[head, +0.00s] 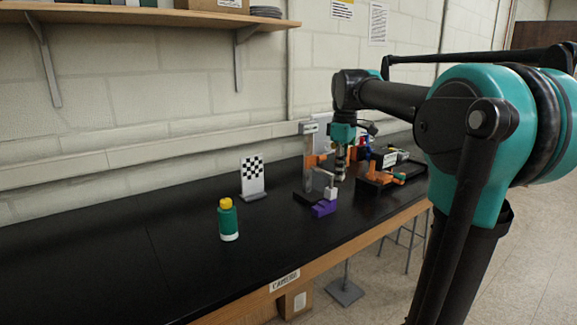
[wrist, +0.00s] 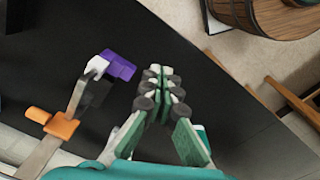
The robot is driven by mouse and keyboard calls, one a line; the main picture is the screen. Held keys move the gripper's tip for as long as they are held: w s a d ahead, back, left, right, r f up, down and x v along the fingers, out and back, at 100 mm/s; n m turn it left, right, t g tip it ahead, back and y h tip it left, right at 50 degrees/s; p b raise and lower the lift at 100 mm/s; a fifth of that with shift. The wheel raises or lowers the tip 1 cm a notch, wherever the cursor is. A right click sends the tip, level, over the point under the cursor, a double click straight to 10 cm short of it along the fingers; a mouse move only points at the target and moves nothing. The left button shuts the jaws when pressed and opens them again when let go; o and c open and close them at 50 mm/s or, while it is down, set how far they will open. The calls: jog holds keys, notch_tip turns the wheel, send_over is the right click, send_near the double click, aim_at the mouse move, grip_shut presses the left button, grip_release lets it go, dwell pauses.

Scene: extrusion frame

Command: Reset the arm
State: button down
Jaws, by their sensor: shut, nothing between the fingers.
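My arm reaches in from the right in the head view, its wrist bent down over the black bench. My gripper (head: 340,173) points downward above the bench, beside the upright frame. In the wrist view my gripper (wrist: 160,72) has its green fingers together, with nothing between them. The grey frame post (head: 308,148) carries an orange clamp (head: 314,161) and an arm ending in a white block (head: 331,193). A purple block (head: 323,208) sits below it. In the wrist view the purple block (wrist: 118,65) lies left of the fingertips, apart from them.
A green bottle with a yellow cap (head: 228,220) and a checkerboard plate (head: 252,177) stand left on the bench. A dark tray with orange parts (head: 382,177) is right of my gripper. A wall shelf (head: 150,19) hangs at upper left. The bench's left part is mostly clear.

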jog(key=s+d+f+m+t, duration=0.1)
jog(key=s+f+m, duration=0.3)
jog(key=s+f, duration=0.3)
jog(key=s+d+f+m+t, duration=0.1)
jog(key=s+f+m, duration=0.3)
jog(key=f, duration=0.9)
jog(key=s+d+f+m+t, duration=0.1)
jog(key=s+f+m, duration=0.2)
jog(key=s+f, duration=0.7)
jog(key=shift+d+f+m+t, duration=0.3)
jog(key=shift+f+m+t, duration=0.1)
jog(key=shift+f, duration=0.1)
jog(key=shift+s, duration=0.1)
